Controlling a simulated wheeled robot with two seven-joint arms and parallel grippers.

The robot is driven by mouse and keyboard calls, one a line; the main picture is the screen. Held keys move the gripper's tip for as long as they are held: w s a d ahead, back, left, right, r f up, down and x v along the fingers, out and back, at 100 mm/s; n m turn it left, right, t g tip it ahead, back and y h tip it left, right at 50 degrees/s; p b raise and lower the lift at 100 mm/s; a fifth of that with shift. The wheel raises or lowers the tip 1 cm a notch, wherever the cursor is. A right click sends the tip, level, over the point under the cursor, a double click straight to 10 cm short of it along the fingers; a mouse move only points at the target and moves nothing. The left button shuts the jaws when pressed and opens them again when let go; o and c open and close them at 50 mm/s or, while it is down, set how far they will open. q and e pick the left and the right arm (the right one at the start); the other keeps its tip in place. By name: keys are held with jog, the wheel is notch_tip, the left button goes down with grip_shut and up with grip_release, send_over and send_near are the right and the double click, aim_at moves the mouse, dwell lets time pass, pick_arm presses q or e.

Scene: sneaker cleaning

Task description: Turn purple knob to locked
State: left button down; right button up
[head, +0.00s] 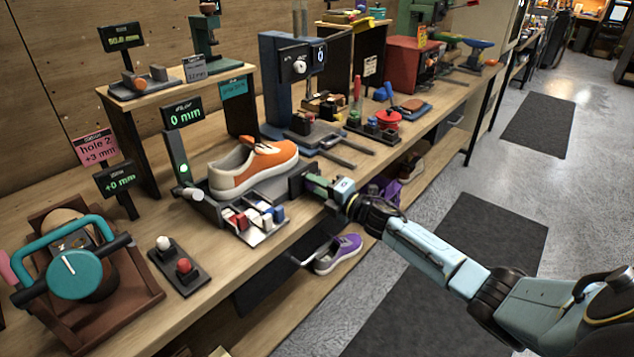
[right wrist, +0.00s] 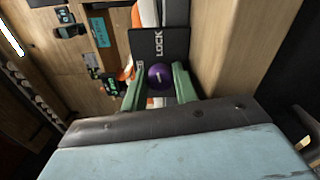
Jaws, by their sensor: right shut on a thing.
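The purple knob (right wrist: 160,76) sits on a dark plate (right wrist: 160,47) printed with the word LOCK, seen in the right wrist view. The knob has a small pale mark on its face. My right gripper (right wrist: 159,84) has its green fingers on either side of the knob and is shut on it. In the head view my right gripper (head: 318,187) is at the front right end of the sneaker fixture and hides the knob. An orange and white sneaker (head: 256,168) lies in that fixture. My left gripper is not in view.
Red, white and blue blocks (head: 252,218) sit in a small tray in front of the sneaker. A teal-handled device (head: 75,273) stands at the left. A purple shoe (head: 338,254) is on the lower shelf. A "0 mm" display (head: 183,113) stands behind the fixture.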

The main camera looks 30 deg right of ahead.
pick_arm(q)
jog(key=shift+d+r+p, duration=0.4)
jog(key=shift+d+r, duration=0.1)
pick_arm(e)
jog(key=shift+m, duration=1)
jog(key=o, duration=0.9)
jog(key=shift+o, duration=0.2)
jog(key=shift+f, duration=0.1)
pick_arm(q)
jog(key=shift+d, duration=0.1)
pick_arm(e)
jog(key=shift+s+f, duration=0.1)
